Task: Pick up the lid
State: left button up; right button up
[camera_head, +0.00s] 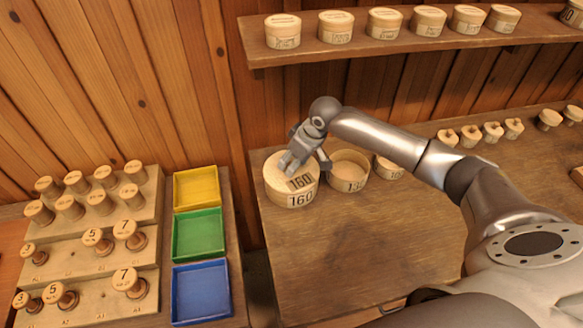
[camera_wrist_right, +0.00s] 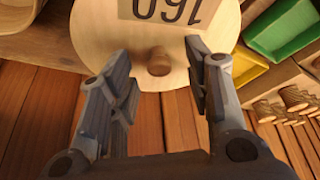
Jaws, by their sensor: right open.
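The lid (camera_head: 284,169) is a round pale wooden disc with a label "160". It sits on a round box (camera_head: 290,196) that also bears "160", on the wooden bench. In the right wrist view the lid (camera_wrist_right: 110,45) fills the upper middle, with a small wooden knob (camera_wrist_right: 158,62) near its edge. My right gripper (camera_head: 299,163) is over the lid and hides part of it. In the wrist view its fingers (camera_wrist_right: 162,88) are open, one on each side of the knob, with gaps between. My left gripper is in neither view.
To the right stand an open round box (camera_head: 348,171) and a smaller one (camera_head: 388,167). Yellow (camera_head: 197,188), green (camera_head: 199,235) and blue (camera_head: 201,292) trays and a stepped rack (camera_head: 80,245) of numbered spools lie left. A shelf (camera_head: 400,35) hangs above. The bench (camera_head: 370,240) front is clear.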

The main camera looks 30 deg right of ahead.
jog(key=shift+w+f, duration=0.15)
jog(key=shift+f, duration=0.3)
grip_shut()
jog(key=shift+r, duration=0.1)
jog(key=shift+r+b, duration=0.35)
jog(key=shift+r, duration=0.05)
notch_tip(320, 180, up, 2)
jog(key=shift+a+r+b, duration=0.1)
jog(key=shift+r+b, duration=0.05)
jog(key=shift+b, duration=0.5)
jog(key=s+a+r+p, duration=0.2)
jog(key=s+a+r, duration=0.7)
jog(key=r, duration=0.3)
jog(key=shift+s+a+r, duration=0.3)
jog(key=shift+a+r, duration=0.1)
jog(key=shift+a, duration=0.15)
